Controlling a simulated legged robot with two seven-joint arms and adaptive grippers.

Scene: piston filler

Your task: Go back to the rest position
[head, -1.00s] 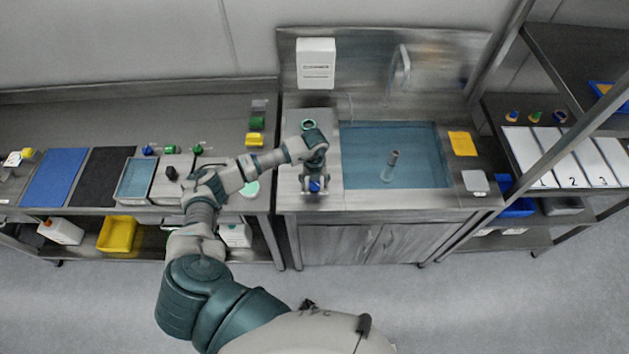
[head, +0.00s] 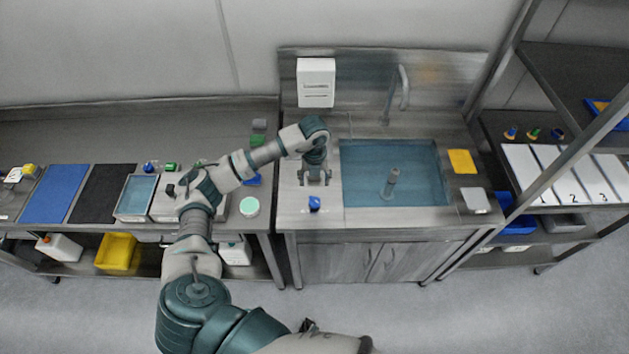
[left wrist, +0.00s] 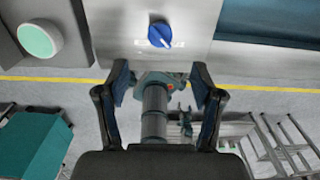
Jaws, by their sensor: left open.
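My left gripper (head: 314,180) is over the steel counter to the left of the sink, pointing down. It is open and empty. In the left wrist view its two fingers (left wrist: 160,85) stand apart with nothing between them. A blue piece (head: 314,203) lies on the counter just in front of the gripper, apart from it. It also shows in the left wrist view (left wrist: 161,34), beyond the fingertips. My right gripper is not in view.
The sink basin (head: 418,198) holds an upright grey cylinder (head: 391,180). A dispenser (head: 316,82) hangs on the backsplash. A round pale green-topped thing (head: 249,206) sits on the left bench. A metal rack with numbered white sheets (head: 548,190) stands right.

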